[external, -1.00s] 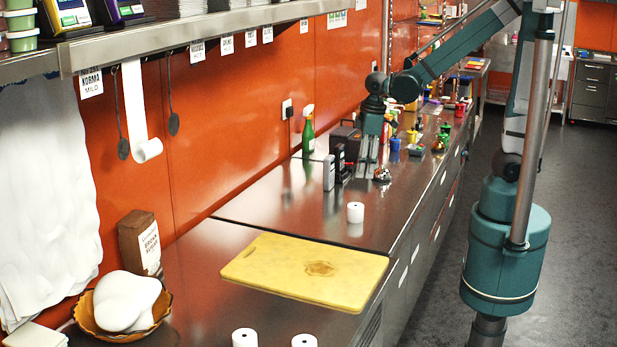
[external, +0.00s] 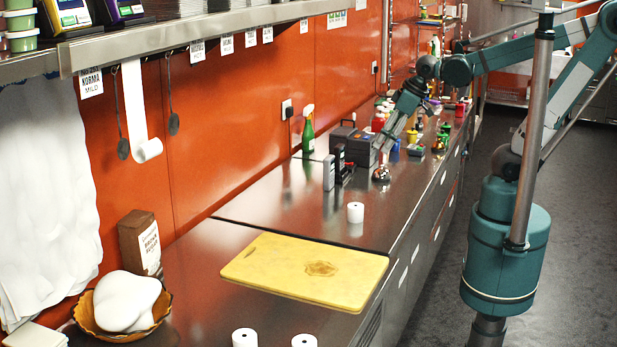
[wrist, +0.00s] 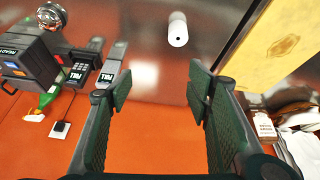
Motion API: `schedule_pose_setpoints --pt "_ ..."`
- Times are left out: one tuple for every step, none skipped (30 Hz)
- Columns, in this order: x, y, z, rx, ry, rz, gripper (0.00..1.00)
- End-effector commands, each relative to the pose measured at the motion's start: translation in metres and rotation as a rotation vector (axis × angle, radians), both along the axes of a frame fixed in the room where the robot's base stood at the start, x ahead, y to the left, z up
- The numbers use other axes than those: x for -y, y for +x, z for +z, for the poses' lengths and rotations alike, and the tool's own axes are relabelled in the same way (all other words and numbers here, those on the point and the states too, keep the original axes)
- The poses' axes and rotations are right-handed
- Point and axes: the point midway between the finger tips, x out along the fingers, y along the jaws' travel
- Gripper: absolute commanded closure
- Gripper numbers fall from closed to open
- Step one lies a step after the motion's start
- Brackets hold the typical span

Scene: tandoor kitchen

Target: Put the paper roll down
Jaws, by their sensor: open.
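A small white paper roll (external: 355,212) stands upright on the steel counter, just behind the yellow cutting board (external: 290,268). The same roll shows in the wrist view (wrist: 178,28), beyond my fingertips, with the board (wrist: 275,45) at upper right. My gripper (external: 378,148) is above the far part of the counter, behind the roll and apart from it. In the wrist view its two fingers (wrist: 158,88) are spread wide with nothing between them. Two more white rolls, one at left (external: 245,338) and one at right (external: 304,341), stand at the front edge of the picture.
A brown sugar bag (external: 140,242) and a bowl (external: 150,318) are at left. Bare counter lies left of the roll.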

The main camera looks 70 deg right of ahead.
Motion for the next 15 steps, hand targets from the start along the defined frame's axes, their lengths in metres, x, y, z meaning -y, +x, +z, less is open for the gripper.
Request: schedule_pose_setpoints --pt "0.002 -0.005 0.003 0.017 0.005 -0.013 0.5" --pt "0.003 -0.008 0.005 0.026 0.009 -0.023 0.5" --pt "0.004 -0.011 0.007 0.04 0.015 -0.035 0.5" --pt "0.005 -0.013 0.009 0.05 0.018 -0.043 0.5" --pt "0.006 -0.015 0.011 0.059 0.022 -0.05 0.5" --pt "0.007 -0.018 0.013 0.072 0.027 -0.062 0.5" --pt "0.008 -0.02 0.015 0.082 0.032 -0.07 0.5" --pt "0.008 -0.022 0.016 0.09 0.035 -0.077 0.5" --pt "0.009 -0.024 0.018 0.102 0.039 -0.086 0.5" --pt "0.01 -0.026 0.019 0.11 0.043 -0.093 0.5" --pt "0.011 -0.027 0.02 0.116 0.046 -0.099 0.5" --pt "0.011 -0.029 0.021 0.125 0.05 -0.107 0.5" --pt "0.012 -0.03 0.022 0.131 0.052 -0.111 0.5" --pt "0.012 -0.031 0.023 0.136 0.054 -0.115 0.5" --pt "0.013 -0.032 0.024 0.142 0.057 -0.119 0.5"
